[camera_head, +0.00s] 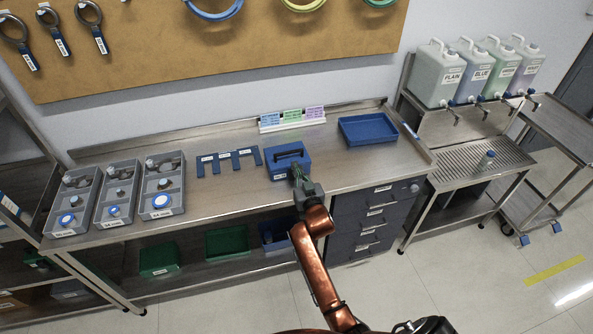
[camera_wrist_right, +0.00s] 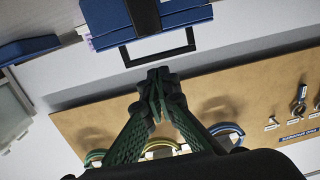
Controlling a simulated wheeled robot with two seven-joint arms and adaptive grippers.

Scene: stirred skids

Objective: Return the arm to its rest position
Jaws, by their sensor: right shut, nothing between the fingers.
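My right gripper (camera_head: 297,174) is at the end of the copper arm, over the front of the bench near the blue box (camera_head: 277,163). Its green fingers are together and empty in the right wrist view (camera_wrist_right: 158,82). The blue box has a black handle (camera_head: 289,154) on top; the gripper hides part of its front right side. In the right wrist view the blue box (camera_wrist_right: 100,22) is beyond the fingertips, with a dark frame between. I cannot tell whether the fingers touch anything. My left gripper is not in view.
The bench (camera_head: 225,195) bears grey bins (camera_head: 160,187), a blue fixture with several slots (camera_head: 228,160) and a blue tray (camera_head: 367,131). Drawers (camera_head: 372,215) and green bins (camera_head: 227,241) sit below. Jugs (camera_head: 439,73) stand on a rack at right. The floor (camera_head: 450,290) in front looks clear.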

